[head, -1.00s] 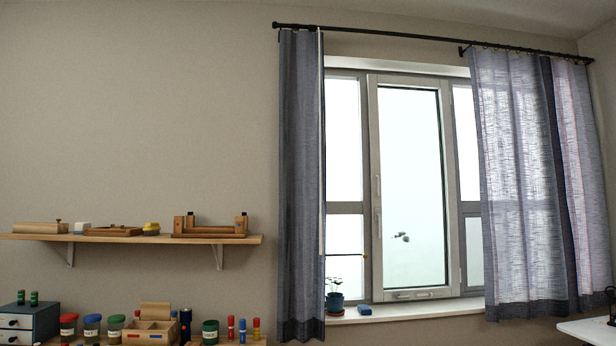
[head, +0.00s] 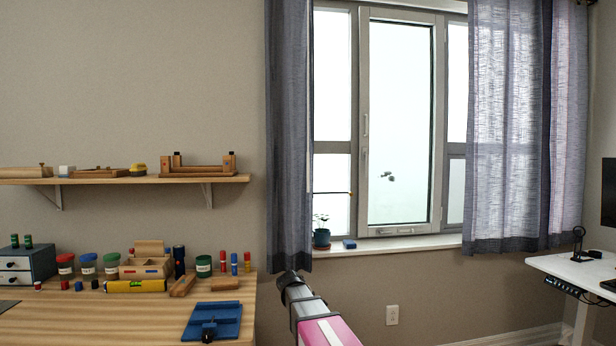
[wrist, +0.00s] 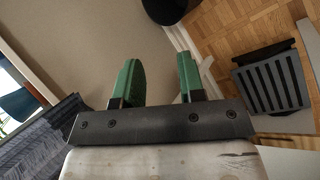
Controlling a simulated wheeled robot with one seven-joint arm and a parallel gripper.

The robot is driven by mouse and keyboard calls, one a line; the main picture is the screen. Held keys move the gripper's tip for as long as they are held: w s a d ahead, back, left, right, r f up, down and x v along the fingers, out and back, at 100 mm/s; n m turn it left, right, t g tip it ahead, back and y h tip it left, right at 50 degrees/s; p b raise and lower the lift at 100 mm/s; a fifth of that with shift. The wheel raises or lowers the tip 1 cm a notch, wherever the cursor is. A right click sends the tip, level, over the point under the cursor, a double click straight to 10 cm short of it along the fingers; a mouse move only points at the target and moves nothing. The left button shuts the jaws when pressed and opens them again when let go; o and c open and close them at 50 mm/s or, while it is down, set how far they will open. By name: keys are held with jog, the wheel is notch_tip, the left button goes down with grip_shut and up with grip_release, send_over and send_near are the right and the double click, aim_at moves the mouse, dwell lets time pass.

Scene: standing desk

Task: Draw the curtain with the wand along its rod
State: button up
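The left curtain (head: 288,140) is dark grey-blue and hangs gathered in a narrow bundle at the window's left side. A thin pale wand (head: 311,110) hangs along its right edge, hard to make out; its top is out of frame. The right curtain (head: 510,130) is lighter and spread over the window's right part. My gripper (wrist: 159,75) has two green fingers set apart with nothing between them. Dark curtain cloth (wrist: 48,130) shows at the lower left of the wrist view, beside the gripper. The rod is out of the head view, and I do not see the wand in the wrist view.
A sill (head: 400,243) holds a potted plant (head: 321,236) and a blue box (head: 349,244). A wooden workbench (head: 100,325) with tools stands left, below a shelf (head: 120,181). A white desk (head: 570,268) stands right.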

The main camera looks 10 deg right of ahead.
jog(key=w+r+n+t+h, duration=0.2)
jog(key=w+r+n, duration=0.2)
jog(key=w+r, duration=0.6)
jog(key=n+t+h, duration=0.3)
jog(key=n+h, duration=0.5)
jog(key=n, duration=0.2)
send_near(308, 166)
jog(key=x, duration=1)
jog(key=shift+w+d+f, duration=0.1)
jog(key=shift+w, duration=0.2)
grip_shut()
